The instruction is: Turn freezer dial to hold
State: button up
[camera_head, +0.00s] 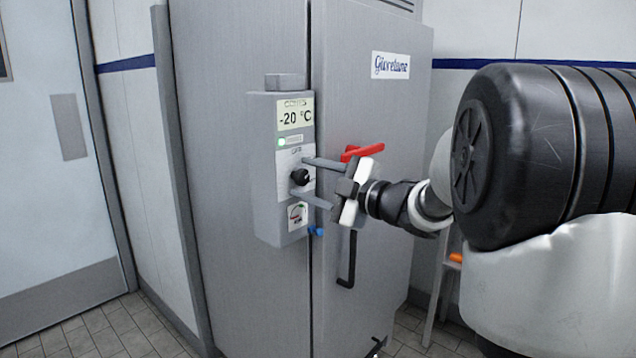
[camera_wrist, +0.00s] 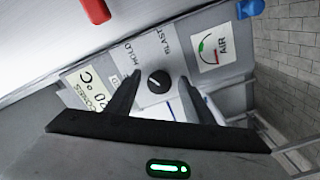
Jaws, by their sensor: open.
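The freezer dial (camera_head: 300,177) is a black round knob on the grey control box (camera_head: 264,190) on the freezer's front. In the wrist view the dial (camera_wrist: 159,81) has a white pointer mark and sits between labels, with HOLD printed to its upper left and BLAST to its upper right. My gripper (camera_head: 308,178) is open, with one finger above and one below the dial in the head view. In the wrist view my gripper's fingers (camera_wrist: 158,88) stand either side of the dial, with gaps showing. I cannot tell how close the tips are to the panel.
A display (camera_head: 295,116) above the dial reads -20 °C. A gauge marked AIR (camera_wrist: 213,52) is below the dial. A red handle (camera_head: 362,152) and a dark vertical door handle (camera_head: 347,258) are near my wrist.

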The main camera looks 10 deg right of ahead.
jog(key=p+v, duration=0.2)
jog(key=v, duration=1.5)
jog(key=shift+s, duration=0.15)
jog(key=shift+d+r, duration=0.1)
